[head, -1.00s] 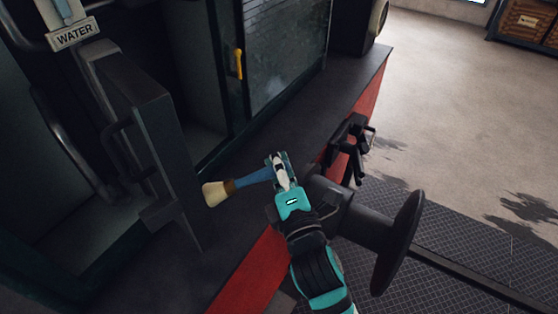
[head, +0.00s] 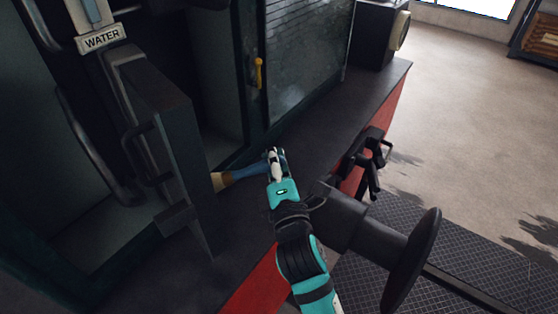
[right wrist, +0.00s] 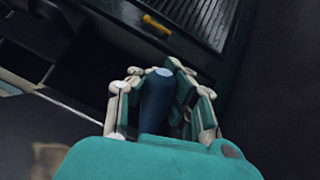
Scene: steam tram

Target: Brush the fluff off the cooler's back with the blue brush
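The blue brush (head: 247,173) is in my right gripper (head: 274,160), whose fingers are closed around its handle. Its pale bristles point left and are partly hidden by the edge of a dark upright door or panel. In the right wrist view, the blue handle (right wrist: 157,100) stands between the fingers of my right gripper (right wrist: 165,85). A greyish, dusty panel (head: 305,60) beyond the gripper may be the cooler's back; it shows slats in the right wrist view (right wrist: 192,18). The brush is apart from it. I cannot make out separate fluff. My left gripper is not in view.
The dark door (head: 170,150) stands left of the brush. A yellow handle (head: 258,73) is beside the dusty panel. A black buffer (head: 412,260) and coupling (head: 365,160) stick out at the right. A WATER sign (head: 101,39) is upper left. The floor beyond is open.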

